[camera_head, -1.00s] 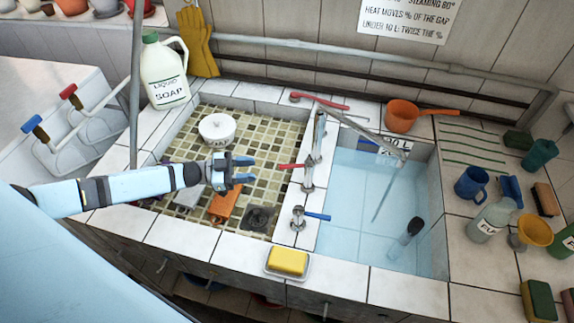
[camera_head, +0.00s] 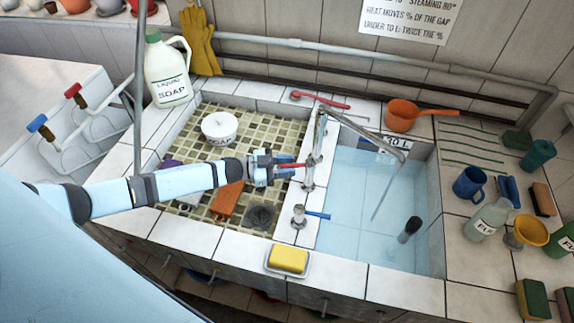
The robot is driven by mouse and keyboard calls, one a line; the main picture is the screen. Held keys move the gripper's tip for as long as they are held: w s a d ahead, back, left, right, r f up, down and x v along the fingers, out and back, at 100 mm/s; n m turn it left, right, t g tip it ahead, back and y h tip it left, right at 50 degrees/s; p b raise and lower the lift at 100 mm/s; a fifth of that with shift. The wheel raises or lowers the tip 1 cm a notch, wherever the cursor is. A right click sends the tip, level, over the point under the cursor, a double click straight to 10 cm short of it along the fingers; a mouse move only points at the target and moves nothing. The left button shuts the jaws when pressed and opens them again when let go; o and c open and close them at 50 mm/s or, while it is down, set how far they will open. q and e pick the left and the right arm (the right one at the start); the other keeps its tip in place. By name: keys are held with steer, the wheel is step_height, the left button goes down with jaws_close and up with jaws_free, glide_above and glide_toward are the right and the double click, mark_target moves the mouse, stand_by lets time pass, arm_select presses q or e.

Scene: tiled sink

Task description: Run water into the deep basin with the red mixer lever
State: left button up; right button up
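The red mixer lever (camera_head: 291,166) sticks out to the left from the tap column (camera_head: 308,172) on the divider between the basins. My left gripper (camera_head: 284,166) is at the lever, its fingers apart on either side of it. I cannot tell whether they touch it. The deep basin (camera_head: 436,200), at right, holds pale blue liquid. The metal spout (camera_head: 365,135) reaches over it. A thin grey line runs down below the spout; I cannot tell whether it is a stream or a reflection. My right gripper is not in view.
A blue lever (camera_head: 318,215) sits nearer on the divider, beside a yellow sponge (camera_head: 288,260). The shallow tiled basin at left holds a white tub (camera_head: 219,127) and an orange block (camera_head: 227,200). A dark-topped object (camera_head: 410,229) stands in the deep basin.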

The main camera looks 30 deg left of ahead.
arm_select(q)
jaws_close()
steer(key=m+g+b, duration=0.1)
steer(key=w+m+g+h+b, duration=0.1)
steer(key=g+b, duration=0.1)
steer(key=w+a+m+g+h+b, duration=0.1)
steer(key=b, duration=0.1)
steer(key=shift+f, duration=0.2)
steer(key=shift+w+r+m+g, duration=0.1)
steer(key=shift+r+m+g, duration=0.15)
steer(key=shift+m+g, duration=0.45)
steer(key=shift+o, duration=1.4)
jaws_free()
